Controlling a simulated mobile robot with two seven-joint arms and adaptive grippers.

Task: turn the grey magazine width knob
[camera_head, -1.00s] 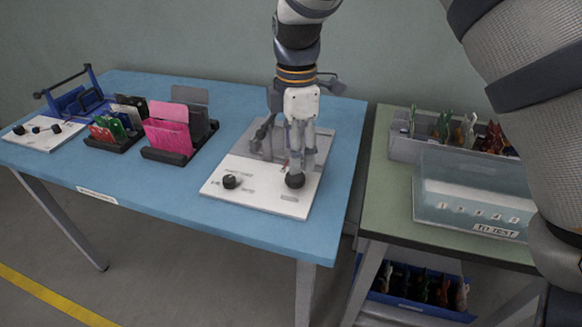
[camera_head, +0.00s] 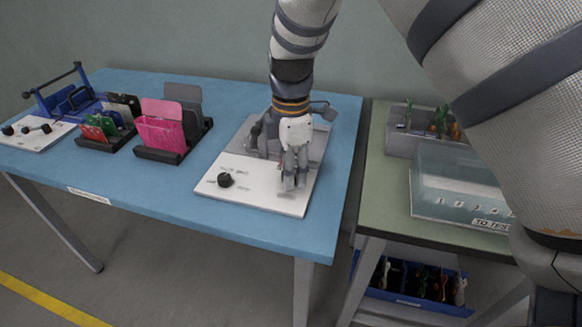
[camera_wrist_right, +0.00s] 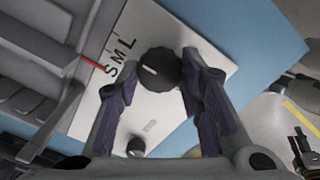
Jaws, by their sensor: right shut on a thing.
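A dark round knob (camera_wrist_right: 160,69) with a white pointer mark sits beside the printed letters S, M and L on a white panel in the right wrist view. My right gripper (camera_wrist_right: 161,72) is shut on this knob, one finger on each side. In the head view the right gripper (camera_head: 290,183) points down at the right front of the white panel (camera_head: 245,197), and its fingers hide the knob. A second dark knob (camera_head: 225,180) stands free on the left of the panel; it also shows in the right wrist view (camera_wrist_right: 136,147).
A grey fixture (camera_head: 243,140) stands behind the knobs on the panel. Racks with pink cards (camera_head: 160,134) and green and red cards (camera_head: 100,127) stand to the left. A clear box (camera_head: 455,190) and a grey bin (camera_head: 400,145) are on the right table. The blue table's front is clear.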

